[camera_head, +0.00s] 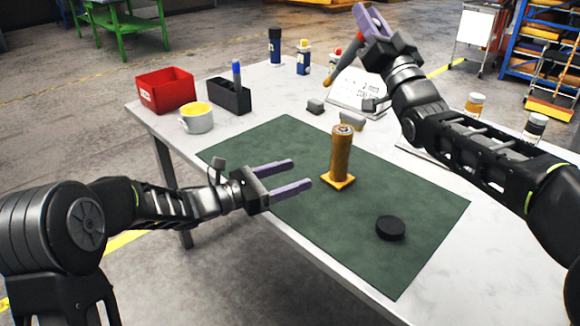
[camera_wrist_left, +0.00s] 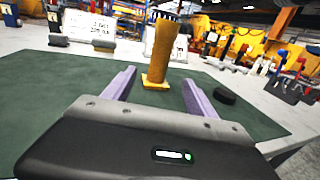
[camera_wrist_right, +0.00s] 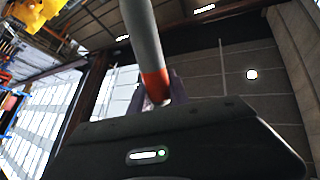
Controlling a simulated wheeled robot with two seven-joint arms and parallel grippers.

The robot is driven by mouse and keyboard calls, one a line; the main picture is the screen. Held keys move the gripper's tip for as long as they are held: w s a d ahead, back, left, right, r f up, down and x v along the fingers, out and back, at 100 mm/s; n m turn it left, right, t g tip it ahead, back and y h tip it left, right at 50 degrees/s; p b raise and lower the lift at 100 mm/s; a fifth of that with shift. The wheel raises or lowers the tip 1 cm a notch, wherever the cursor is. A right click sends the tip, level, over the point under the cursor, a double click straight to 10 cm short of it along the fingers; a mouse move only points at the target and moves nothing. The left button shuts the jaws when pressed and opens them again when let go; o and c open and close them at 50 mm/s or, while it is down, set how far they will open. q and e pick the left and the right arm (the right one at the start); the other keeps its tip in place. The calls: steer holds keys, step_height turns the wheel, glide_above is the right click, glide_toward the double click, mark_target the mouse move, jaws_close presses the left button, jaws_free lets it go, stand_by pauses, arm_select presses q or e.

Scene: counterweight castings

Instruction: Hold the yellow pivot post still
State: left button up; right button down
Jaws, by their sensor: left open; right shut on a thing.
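The yellow pivot post (camera_head: 341,155) stands upright on its square yellow base on the green mat (camera_head: 270,150). My left gripper (camera_head: 300,174) is open and empty, its purple fingers pointing at the post from the left. In the left wrist view the post (camera_wrist_left: 161,52) shows between and just beyond the fingertips, apart from them. My right gripper (camera_head: 370,22) is raised high above the table's far side, shut on a grey rod with a red-orange band, which shows in the right wrist view (camera_wrist_right: 145,45). The rod's far part is out of that view.
A black disc (camera_head: 390,228) lies on the mat right of the post. A red bin (camera_head: 166,90), a yellow-filled mug (camera_head: 196,118) and a dark holder with a blue marker (camera_head: 230,95) stand at the table's left. Small grey blocks (camera_head: 316,105) and a printed sign (camera_head: 357,92) are behind the mat.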

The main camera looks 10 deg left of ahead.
mark_target(332, 162)
arm_select(q)
steer(key=x, duration=1.2)
steer(key=shift+c, duration=0.5)
steer(key=shift+a, duration=0.1)
jaws_close()
steer(key=shift+c, duration=0.2)
jaws_free()
steer(key=shift+c, duration=0.3)
jaws_close()
stand_by(0.6)
